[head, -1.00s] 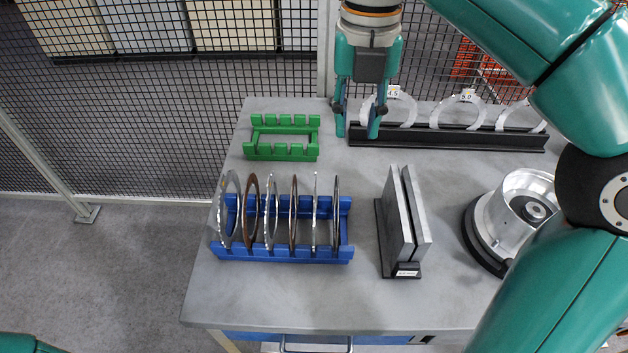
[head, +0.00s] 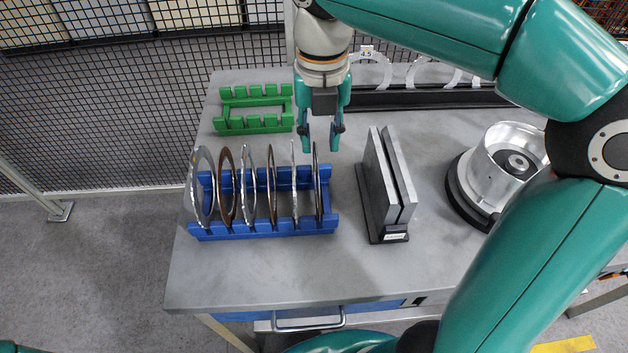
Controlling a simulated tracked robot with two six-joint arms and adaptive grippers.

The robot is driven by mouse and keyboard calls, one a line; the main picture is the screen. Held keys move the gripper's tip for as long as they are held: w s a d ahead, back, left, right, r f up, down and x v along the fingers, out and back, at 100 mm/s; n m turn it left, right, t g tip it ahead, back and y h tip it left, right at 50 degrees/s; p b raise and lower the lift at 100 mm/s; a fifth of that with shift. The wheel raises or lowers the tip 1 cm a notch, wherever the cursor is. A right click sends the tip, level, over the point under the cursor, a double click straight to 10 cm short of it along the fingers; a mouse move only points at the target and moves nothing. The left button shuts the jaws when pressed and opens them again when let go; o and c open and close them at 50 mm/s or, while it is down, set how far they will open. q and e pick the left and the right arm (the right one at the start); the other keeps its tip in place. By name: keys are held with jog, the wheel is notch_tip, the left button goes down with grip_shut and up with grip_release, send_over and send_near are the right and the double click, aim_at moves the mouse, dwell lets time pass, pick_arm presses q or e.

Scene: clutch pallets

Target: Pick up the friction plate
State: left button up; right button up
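A blue rack (head: 262,229) holds several thin discs standing on edge, alternating silver and brown. The brown friction plates stand second from left (head: 227,186), fourth (head: 272,188) and at the right end (head: 317,183), this last one seen nearly edge-on. Silver discs stand between them, one (head: 295,182) just left of the right-end plate. My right gripper (head: 321,146) is open and empty, pointing down. Its fingertips show on either side of the top of the right-end plate; I cannot tell whether they are level with it or above and behind it. My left gripper is out of view.
Two grey upright plates in a black stand (head: 387,235) are right of the rack. A round metal housing (head: 510,150) is further right. An empty green rack (head: 254,122) is behind. A black stand with clear rings (head: 420,97) is at the back. The table front (head: 260,275) is clear.

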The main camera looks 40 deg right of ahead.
aim_at(316, 154)
jog(key=f, duration=0.4)
jog(key=shift+w+a+f, duration=0.1)
jog(key=shift+a+f, duration=0.25)
jog(key=shift+f, duration=0.05)
grip_shut()
